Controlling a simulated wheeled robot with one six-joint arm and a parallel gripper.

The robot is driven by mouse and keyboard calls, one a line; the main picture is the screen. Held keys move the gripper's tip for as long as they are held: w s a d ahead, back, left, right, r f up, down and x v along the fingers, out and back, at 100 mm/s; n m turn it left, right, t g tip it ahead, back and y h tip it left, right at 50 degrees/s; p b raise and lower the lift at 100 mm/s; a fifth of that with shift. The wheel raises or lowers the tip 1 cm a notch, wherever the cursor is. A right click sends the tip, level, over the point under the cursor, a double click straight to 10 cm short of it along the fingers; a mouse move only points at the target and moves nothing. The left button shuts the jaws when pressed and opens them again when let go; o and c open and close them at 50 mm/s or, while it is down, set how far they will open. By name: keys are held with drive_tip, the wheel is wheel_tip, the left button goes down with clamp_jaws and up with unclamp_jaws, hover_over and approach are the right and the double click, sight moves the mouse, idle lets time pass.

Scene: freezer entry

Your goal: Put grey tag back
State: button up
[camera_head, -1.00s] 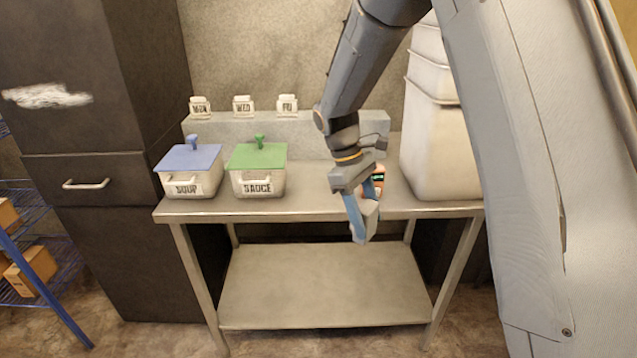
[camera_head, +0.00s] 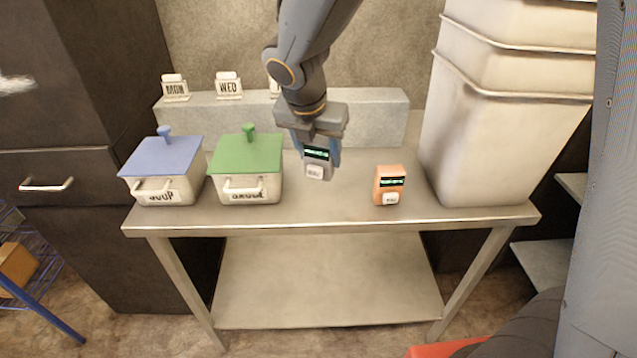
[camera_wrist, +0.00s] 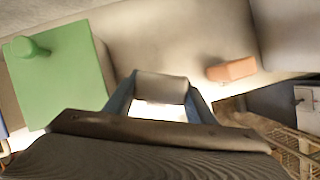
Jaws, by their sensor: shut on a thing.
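The grey tag (camera_head: 317,163), a small grey block with a green-lit dark display and a white label, is between the fingers of my gripper (camera_head: 316,160). My gripper is shut on it, pointing down over the steel table, right of the green-lidded box. I cannot tell whether the tag's bottom touches the tabletop. In the wrist view the grey tag (camera_wrist: 162,87) sits between the two blue fingers. An orange tag (camera_head: 389,185) of similar shape stands upright on the table to the right, apart from my gripper; it also shows in the wrist view (camera_wrist: 231,70).
A green-lidded box (camera_head: 247,160) and a blue-lidded box (camera_head: 163,165) stand on the table's left. A grey ledge (camera_head: 375,115) with day-marked pieces (camera_head: 228,86) runs behind. Tall white stacked bins (camera_head: 490,140) stand at right. The steel tabletop (camera_head: 340,208) is clear in front.

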drive_tip(key=shift+f+b, duration=0.35)
drive_tip(key=shift+f, duration=3.25)
drive_tip(key=shift+f, duration=0.1)
drive_tip(key=o, duration=1.2)
drive_tip(key=shift+c, duration=0.2)
